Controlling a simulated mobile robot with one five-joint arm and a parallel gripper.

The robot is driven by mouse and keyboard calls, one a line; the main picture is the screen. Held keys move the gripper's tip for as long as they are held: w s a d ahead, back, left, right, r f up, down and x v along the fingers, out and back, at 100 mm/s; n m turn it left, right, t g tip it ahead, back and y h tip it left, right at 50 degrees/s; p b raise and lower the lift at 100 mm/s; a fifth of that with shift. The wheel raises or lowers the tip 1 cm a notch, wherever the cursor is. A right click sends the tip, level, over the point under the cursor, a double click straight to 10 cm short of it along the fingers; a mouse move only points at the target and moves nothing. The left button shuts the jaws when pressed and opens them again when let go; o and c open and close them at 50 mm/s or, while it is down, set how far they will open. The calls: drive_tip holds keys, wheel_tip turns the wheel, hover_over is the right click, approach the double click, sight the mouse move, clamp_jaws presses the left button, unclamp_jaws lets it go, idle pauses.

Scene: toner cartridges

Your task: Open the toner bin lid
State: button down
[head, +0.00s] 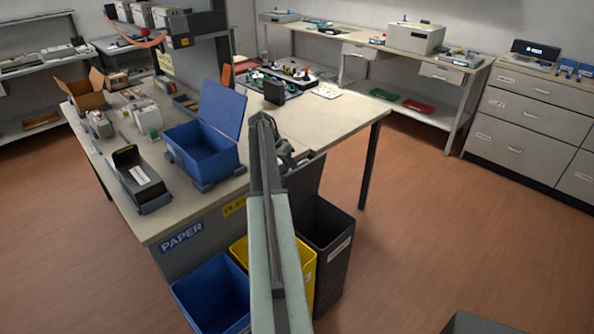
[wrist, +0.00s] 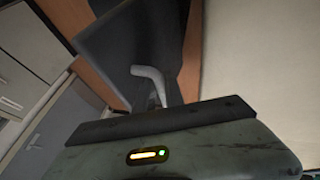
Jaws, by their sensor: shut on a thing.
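A dark grey bin (head: 330,240) with a pale label stands on the floor at the table's near right corner; I take it to be the toner bin. Its dark lid (head: 310,176) is raised and tilted steeply above the opening. My gripper (head: 285,156) is at the lid's upper left, partly behind my arm. In the wrist view the dark lid panel (wrist: 135,45) fills the upper middle, with a bent light grey handle (wrist: 150,76) in front.
A yellow bin (head: 306,270) and a blue bin (head: 213,295) stand to the left, partly behind my arm. The table (head: 345,120) above holds an open blue box (head: 200,150) and a black tray (head: 138,180).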

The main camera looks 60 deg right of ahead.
drive_tip(key=shift+w+a+f, duration=0.1)
drive_tip(key=shift+w, duration=0.1)
drive_tip(key=c, duration=1.5)
unclamp_jaws()
drive_tip(key=shift+f, duration=0.1)
drive_tip(key=shift+o, duration=0.2)
wheel_tip(320, 180, up, 4)
drive_tip(key=p, duration=0.4)
drive_tip(key=shift+r, duration=0.25)
drive_tip(key=s+a+p, duration=0.1)
drive_tip(key=s+a, duration=0.7)
drive_tip(key=a, duration=0.5)
drive_tip(key=shift+a+r, duration=0.3)
drive_tip(key=shift+a, duration=0.05)
